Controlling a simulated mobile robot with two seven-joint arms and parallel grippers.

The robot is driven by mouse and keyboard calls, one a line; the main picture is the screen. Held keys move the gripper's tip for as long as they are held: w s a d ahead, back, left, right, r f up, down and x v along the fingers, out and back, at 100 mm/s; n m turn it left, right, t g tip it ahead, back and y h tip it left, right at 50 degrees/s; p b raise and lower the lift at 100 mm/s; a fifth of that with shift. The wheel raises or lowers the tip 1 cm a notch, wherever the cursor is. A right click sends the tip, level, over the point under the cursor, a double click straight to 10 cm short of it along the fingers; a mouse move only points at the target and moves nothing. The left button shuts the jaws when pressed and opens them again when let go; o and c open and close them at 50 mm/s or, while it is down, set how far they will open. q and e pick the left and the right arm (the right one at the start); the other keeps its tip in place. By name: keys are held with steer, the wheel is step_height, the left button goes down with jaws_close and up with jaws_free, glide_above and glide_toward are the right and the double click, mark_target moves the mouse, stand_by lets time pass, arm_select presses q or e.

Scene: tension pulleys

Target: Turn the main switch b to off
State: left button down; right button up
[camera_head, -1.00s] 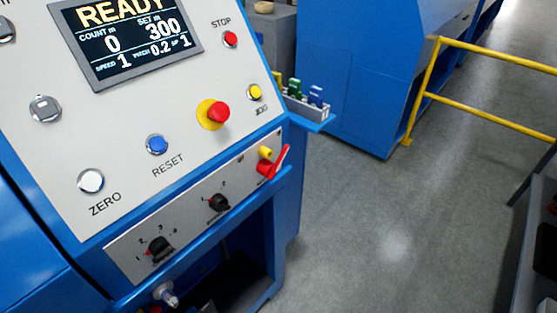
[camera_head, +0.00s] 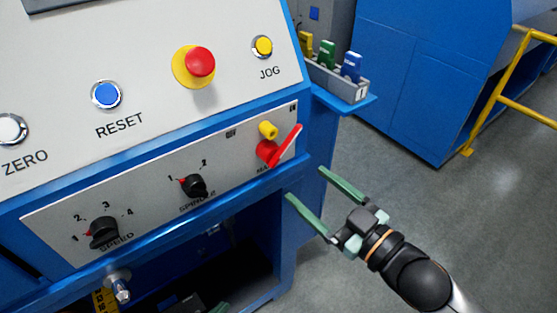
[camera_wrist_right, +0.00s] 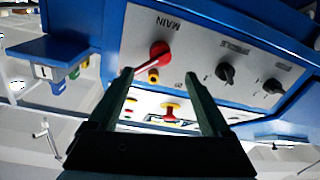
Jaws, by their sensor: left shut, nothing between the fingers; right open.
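The main switch (camera_head: 267,151) is a red rotary knob with a long red handle, under a yellow knob on the control panel. The handle points up and right, toward the right-hand position mark. In the right wrist view, the switch (camera_wrist_right: 159,52) appears upside down beside the MAIN label, above and between the fingers. My right gripper (camera_head: 305,183) is open and empty, just right of and below the switch, apart from it. It also shows in the right wrist view (camera_wrist_right: 158,85). Only a greenish fingertip of my left gripper (camera_head: 217,308) shows at the bottom edge; it is shut.
The same panel holds the SPEED knob (camera_head: 104,232) and SPINDLE knob (camera_head: 194,185). Above are a red emergency button (camera_head: 200,61), a blue RESET button (camera_head: 106,94) and a yellow JOG button (camera_head: 263,46). A small tray (camera_head: 345,84) with colored tags juts out right. Open floor lies right.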

mark_target(278, 161)
steer(key=x, duration=1)
jaws_close()
stand_by(0.5)
